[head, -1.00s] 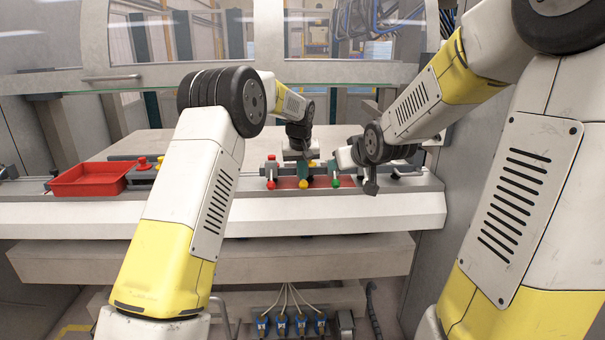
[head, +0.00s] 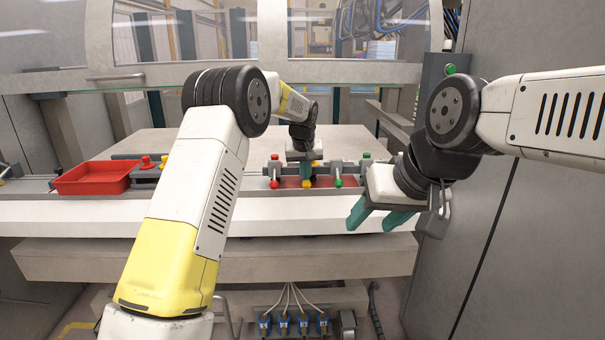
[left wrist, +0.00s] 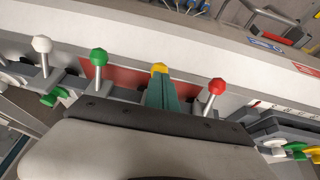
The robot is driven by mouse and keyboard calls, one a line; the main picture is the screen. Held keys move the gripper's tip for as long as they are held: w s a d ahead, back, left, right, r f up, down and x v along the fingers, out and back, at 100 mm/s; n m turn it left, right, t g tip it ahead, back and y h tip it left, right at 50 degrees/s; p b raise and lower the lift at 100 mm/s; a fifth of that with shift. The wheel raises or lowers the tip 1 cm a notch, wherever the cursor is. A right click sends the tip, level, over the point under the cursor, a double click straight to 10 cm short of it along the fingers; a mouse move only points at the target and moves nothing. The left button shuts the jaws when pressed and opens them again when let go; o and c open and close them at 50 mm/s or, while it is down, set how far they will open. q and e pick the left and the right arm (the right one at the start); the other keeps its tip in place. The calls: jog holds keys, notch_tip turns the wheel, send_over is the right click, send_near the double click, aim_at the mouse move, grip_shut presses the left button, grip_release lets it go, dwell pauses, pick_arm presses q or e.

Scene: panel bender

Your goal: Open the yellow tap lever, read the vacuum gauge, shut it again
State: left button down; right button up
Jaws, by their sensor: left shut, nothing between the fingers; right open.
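The yellow tap lever shows as a yellow knob (head: 306,184) on the white machine front, between a red-knobbed lever (head: 274,184) and a green-knobbed lever (head: 338,183). My left gripper (head: 306,170) is shut and empty, right at the yellow lever. In the left wrist view, its teal fingers (left wrist: 161,96) are together just short of the yellow knob (left wrist: 158,67) and hide the lever's stem; I cannot tell whether they touch it. My right gripper (head: 372,218) is open and empty, in front of the ledge, right of the levers. I cannot make out a vacuum gauge.
A white-knobbed lever (left wrist: 42,44) stands beyond the green one in the left wrist view. A grey cabinet wall (head: 470,230) bounds the right side.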

pick_arm(q)
jog(key=v, duration=0.7)
jog(key=shift+r, duration=0.35)
jog(key=shift+s, duration=0.1)
dwell(0.7)
